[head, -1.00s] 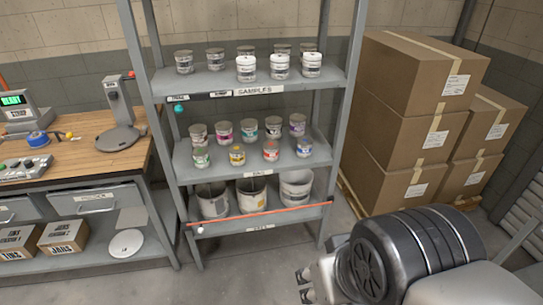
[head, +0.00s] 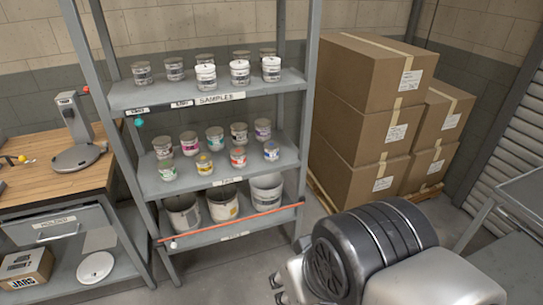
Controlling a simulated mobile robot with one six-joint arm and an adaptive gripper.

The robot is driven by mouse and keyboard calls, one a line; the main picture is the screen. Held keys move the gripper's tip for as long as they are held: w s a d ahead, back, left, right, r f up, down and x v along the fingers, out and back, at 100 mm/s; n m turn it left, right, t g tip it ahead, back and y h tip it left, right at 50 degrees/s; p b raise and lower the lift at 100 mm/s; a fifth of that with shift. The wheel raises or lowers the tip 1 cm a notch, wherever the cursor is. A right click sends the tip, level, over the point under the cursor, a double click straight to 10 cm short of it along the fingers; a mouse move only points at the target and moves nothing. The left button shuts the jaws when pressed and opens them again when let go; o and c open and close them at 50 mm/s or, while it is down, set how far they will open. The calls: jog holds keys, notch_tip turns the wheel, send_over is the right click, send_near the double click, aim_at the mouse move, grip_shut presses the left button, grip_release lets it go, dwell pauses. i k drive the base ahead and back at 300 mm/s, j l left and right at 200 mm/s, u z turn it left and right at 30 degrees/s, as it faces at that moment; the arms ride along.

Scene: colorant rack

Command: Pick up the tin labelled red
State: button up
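A small tin with a red-orange label (head: 238,157) stands upright in the front row of the rack's middle shelf (head: 222,177). A tin with a yellow label (head: 204,164) is to its left and one with a blue label (head: 271,151) to its right. The label words are too small to read. My gripper (head: 277,288) is at the bottom of the view, in front of and below the rack, well away from the tins. Its two fingertips show apart with nothing between them; the rest is hidden behind my wrist.
A back row of tins, including a magenta-labelled one (head: 189,143), stands close behind. Sample tins (head: 205,77) fill the upper shelf; buckets (head: 222,203) stand below behind an orange bar (head: 232,226). Cardboard boxes (head: 372,73) are at right, a workbench (head: 45,178) at left.

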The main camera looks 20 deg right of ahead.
aim_at(239, 154)
jog(key=i+l+u, duration=0.1)
jog(key=i+l, duration=0.15)
jog(key=i+l+u, duration=0.15)
jog(key=l, duration=0.25)
jog(key=i+l+u, duration=0.1)
jog(key=i+l, duration=0.15)
jog(key=i+l+u, duration=0.15)
jog(key=l, duration=0.35)
jog(key=i+l+u, duration=0.1)
jog(key=l, duration=0.3)
jog(key=i, duration=0.1)
